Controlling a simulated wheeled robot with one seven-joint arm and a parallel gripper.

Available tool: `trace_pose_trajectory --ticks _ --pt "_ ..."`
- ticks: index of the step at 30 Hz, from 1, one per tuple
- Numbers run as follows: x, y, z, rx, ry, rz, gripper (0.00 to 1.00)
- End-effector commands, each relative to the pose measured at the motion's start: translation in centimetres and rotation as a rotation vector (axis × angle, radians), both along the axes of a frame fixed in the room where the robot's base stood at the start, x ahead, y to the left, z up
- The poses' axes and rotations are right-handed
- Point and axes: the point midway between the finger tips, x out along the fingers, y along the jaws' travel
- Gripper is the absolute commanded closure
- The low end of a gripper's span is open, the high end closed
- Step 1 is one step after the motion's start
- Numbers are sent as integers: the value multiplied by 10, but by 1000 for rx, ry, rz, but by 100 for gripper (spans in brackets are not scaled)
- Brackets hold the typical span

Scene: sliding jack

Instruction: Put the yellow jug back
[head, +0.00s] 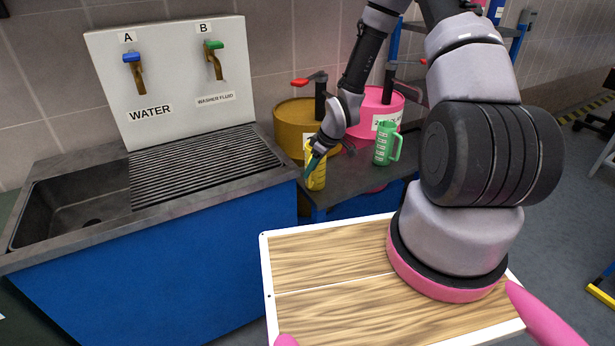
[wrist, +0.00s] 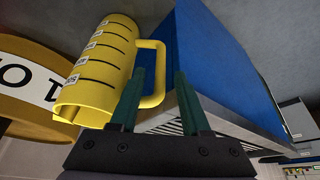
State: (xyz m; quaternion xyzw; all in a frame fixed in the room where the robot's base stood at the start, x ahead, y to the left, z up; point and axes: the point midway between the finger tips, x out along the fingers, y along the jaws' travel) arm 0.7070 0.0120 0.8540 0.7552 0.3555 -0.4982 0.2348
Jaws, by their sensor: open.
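The yellow jug (head: 317,178) stands on the dark bench in front of the mustard drum, partly hidden by my gripper. In the wrist view the yellow jug (wrist: 98,70) shows measuring marks and a handle (wrist: 161,72). My gripper (head: 312,165) is open beside the jug. In the wrist view its two green fingers (wrist: 160,85) appear on either side of the handle, the left one over the handle's opening. I cannot tell whether they touch it. A green jug (head: 384,146) stands farther right on the same bench.
The mustard drum (head: 291,127) and a pink drum (head: 372,101) with taps stand behind the bench (head: 345,189). To the left are a sink (head: 70,205), a slatted drainer (head: 205,165) and taps A (head: 133,60) and B (head: 213,52). My wooden tray top is empty in front.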

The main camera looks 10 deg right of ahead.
Motion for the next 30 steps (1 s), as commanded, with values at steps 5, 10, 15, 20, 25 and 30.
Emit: trace_pose_trajectory --ticks 5,10,15,20,25,30 --pt "-9 -13 37 -1 -4 -1 53" --pt "-15 -20 59 0 -3 -1 53" --pt "-19 -22 66 -1 -1 0 53" --pt "-18 -25 73 -9 -1 -10 53" --pt "-15 -44 119 -66 -4 -103 53" --pt "-24 -67 197 -118 -15 -291 53"
